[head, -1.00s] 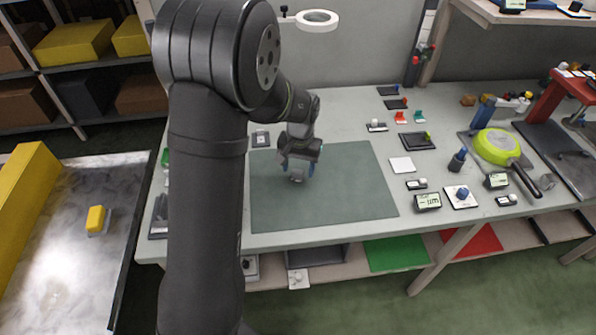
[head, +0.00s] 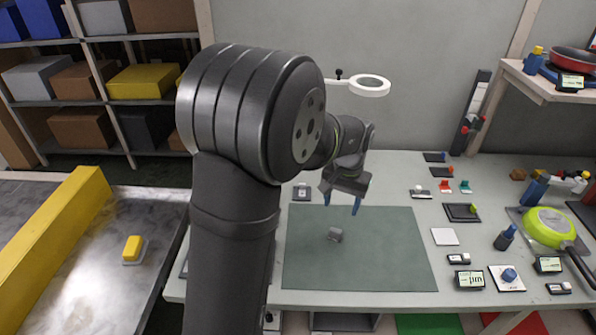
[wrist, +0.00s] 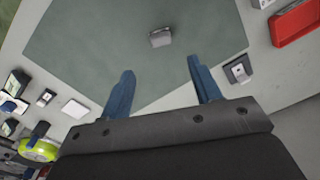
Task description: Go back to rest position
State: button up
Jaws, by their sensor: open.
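My gripper (head: 342,203) is open and empty, raised above the far part of the green mat (head: 390,265) in the head view. Its two blue fingers (wrist: 160,85) stand apart in the wrist view with nothing between them. A small grey block (head: 335,235) lies on the mat below the gripper, apart from it. The block also shows in the wrist view (wrist: 160,38), beyond the fingertips. My arm hides the left part of the table.
A lime green pan (head: 548,228) lies at the right of the table. Small devices and a white square (head: 445,237) stand right of the mat. A white ring (head: 370,86) sticks out near my arm. A conveyor with a yellow block (head: 133,249) is at the left.

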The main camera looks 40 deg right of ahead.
aim_at(336, 231)
jog(key=f, duration=1.1)
jog(key=shift+w+a+f, duration=0.15)
jog(key=shift+w+f, duration=0.05)
jog(key=shift+f, duration=0.2)
jog(key=shift+r, duration=1.9)
